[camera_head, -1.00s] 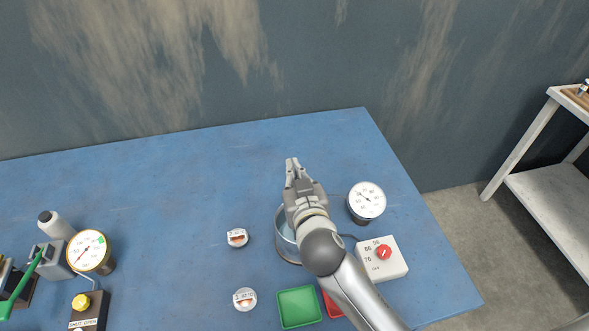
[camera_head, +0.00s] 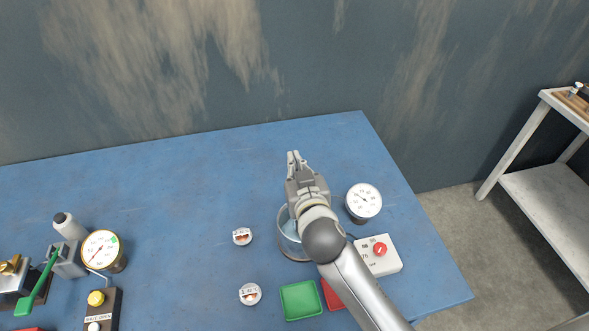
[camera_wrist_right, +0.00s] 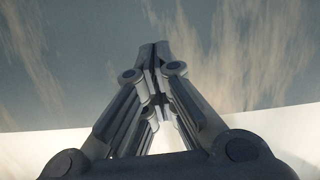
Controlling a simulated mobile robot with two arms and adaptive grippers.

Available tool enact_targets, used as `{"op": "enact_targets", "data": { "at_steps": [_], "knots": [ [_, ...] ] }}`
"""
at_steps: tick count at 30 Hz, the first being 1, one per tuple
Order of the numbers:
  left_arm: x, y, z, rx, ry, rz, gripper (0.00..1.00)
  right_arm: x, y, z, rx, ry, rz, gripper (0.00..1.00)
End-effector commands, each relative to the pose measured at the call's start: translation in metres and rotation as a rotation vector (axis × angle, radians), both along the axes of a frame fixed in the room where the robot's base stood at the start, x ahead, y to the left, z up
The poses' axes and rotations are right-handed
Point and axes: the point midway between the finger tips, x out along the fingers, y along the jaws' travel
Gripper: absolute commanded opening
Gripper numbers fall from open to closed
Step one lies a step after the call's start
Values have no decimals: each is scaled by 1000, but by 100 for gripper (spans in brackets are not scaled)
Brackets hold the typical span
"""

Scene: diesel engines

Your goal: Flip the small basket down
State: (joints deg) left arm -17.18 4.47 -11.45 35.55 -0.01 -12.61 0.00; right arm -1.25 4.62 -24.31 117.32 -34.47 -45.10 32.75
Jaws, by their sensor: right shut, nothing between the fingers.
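I cannot make out a small basket for certain. A round clear-walled vessel (camera_head: 287,246) stands on the blue table, partly hidden by my right arm; what is inside it is hard to see. My right gripper (camera_head: 293,158) is above the table, past the vessel, its fingers pointing toward the back wall. Its fingers are shut with nothing between them, as the right wrist view (camera_wrist_right: 153,52) also shows. My left gripper is not in view.
Right of my arm are a round gauge (camera_head: 363,202) and a white box with a red knob (camera_head: 378,256). A green tray (camera_head: 300,301) and a red tray (camera_head: 332,296) lie in front. Two small round dials stand left. The table's back middle is clear.

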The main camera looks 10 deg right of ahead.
Motion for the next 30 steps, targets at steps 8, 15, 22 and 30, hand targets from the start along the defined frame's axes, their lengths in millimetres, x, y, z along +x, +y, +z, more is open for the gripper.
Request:
{"op": "enact_targets", "data": {
  "at_steps": [8,15,22,30],
  "knots": [
    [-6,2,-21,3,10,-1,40,-54,1,5,3,1,1,0],
    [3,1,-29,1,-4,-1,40,-86,2,13,3,1,1,0],
    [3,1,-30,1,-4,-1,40,-96,2,18,0,0,1,0],
    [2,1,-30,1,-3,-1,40,-97,2,18,0,0,1,0]
  ]
}}
